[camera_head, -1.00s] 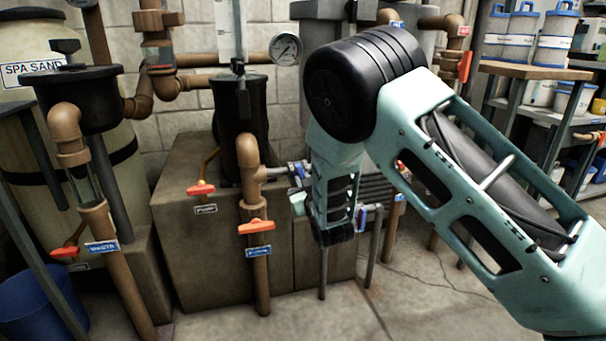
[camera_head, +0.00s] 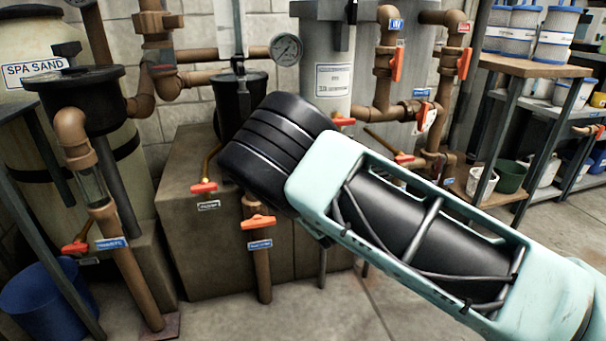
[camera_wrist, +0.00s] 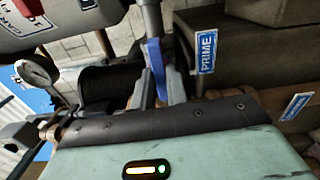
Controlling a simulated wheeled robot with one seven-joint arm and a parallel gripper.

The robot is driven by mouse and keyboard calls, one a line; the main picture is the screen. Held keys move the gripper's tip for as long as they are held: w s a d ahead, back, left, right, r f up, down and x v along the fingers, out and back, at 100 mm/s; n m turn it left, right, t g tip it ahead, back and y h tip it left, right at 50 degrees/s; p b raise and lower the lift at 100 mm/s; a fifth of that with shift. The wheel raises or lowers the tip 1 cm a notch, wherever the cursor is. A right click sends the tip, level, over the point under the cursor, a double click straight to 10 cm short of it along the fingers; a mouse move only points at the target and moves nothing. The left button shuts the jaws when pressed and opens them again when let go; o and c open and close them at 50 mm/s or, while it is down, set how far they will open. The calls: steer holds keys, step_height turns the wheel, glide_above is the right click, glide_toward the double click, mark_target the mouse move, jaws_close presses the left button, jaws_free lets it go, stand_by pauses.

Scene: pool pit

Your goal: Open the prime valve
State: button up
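In the wrist view a blue PRIME label (camera_wrist: 207,50) shows, turned on its side. In the head view an orange valve handle (camera_head: 258,222) sits on a brown vertical pipe above a blue label (camera_head: 260,245), whose text is too blurred to read. Another orange handle (camera_head: 203,187) with a small label is up and left of it. In the head view my gripper is hidden behind my arm.
A black pump pot (camera_head: 240,100) stands on a concrete block (camera_head: 178,235). A gauge (camera_head: 286,48) is behind. A blue bucket (camera_head: 45,300) is at lower left, and a shelf (camera_head: 535,66) at right. The floor (camera_head: 355,315) in front is open.

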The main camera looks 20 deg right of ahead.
steer(key=o, duration=0.4)
steer(key=shift+o, duration=0.2)
steer(key=s+p, duration=0.1)
steer(key=s, duration=0.6)
steer(key=shift+p, duration=0.35)
